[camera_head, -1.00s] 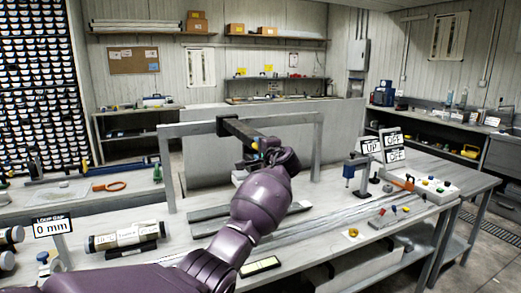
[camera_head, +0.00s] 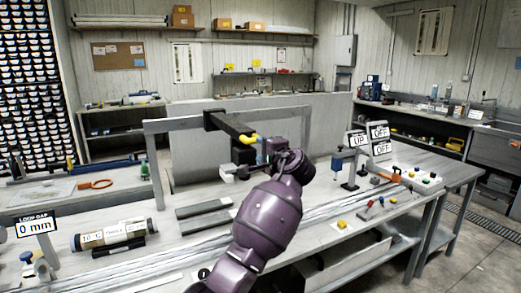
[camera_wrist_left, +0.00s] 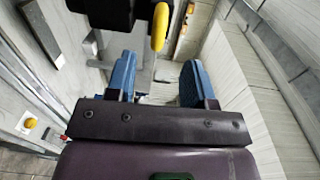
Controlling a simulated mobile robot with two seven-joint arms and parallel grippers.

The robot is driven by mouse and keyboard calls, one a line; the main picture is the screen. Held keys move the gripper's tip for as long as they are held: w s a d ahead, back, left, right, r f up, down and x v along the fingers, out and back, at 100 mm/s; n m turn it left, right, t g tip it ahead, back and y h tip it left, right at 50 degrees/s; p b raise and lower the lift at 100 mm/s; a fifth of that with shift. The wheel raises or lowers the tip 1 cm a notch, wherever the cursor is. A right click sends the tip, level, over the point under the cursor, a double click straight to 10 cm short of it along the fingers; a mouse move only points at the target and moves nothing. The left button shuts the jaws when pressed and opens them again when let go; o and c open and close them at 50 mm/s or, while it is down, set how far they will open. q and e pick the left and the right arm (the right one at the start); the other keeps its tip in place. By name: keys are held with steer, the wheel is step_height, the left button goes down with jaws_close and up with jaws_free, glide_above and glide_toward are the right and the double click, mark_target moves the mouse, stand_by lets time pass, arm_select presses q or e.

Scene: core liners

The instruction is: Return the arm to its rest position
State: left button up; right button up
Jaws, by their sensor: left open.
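My purple left arm (camera_head: 266,217) reaches up from the bottom of the head view over the workbench. Its left gripper (camera_head: 262,153) is beside the dark head of the gantry, partly hidden by the wrist. In the left wrist view two blue fingers (camera_wrist_left: 158,78) stand wide apart with nothing between them. A yellow handle (camera_head: 248,139) on the gantry head shows near the fingers; it also shows in the left wrist view (camera_wrist_left: 160,27), beyond the fingertips. I cannot tell the exact gap. My right gripper is not in view.
A grey gantry frame (camera_head: 158,165) with a dark beam (camera_head: 224,122) spans the bench. A labelled core tube (camera_head: 114,233) lies at left by a "0 mm" sign (camera_head: 36,224). A blue clamp (camera_head: 337,160) and signs (camera_head: 379,131) stand at right.

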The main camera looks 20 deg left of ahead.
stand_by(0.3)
arm_select(q)
steer(key=w+d+r+n+t+h, duration=0.1)
steer(key=w+d+r+t+h, duration=0.15)
steer(key=d+t+h, duration=0.4)
steer(key=s+d+f+n+t+h, duration=0.1)
steer(key=s+f+h, duration=0.25)
steer(key=f, duration=0.35)
steer(key=s+d+f+h, duration=0.1)
steer(key=s+f+h, duration=0.2)
steer(key=s+f, duration=0.35)
steer(key=s+a+f+n+g, duration=0.2)
steer(key=s+f+g, duration=0.1)
steer(key=s+f, duration=1.3)
steer(key=s+a+f+n+g, duration=0.2)
steer(key=s+f+n+g, duration=0.1)
steer(key=s+f, duration=1.3)
steer(key=shift+s+a+f+h, duration=0.15)
steer(key=shift+s+a+h, duration=0.15)
steer(key=shift+s, duration=0.6)
steer(key=shift+g, duration=0.25)
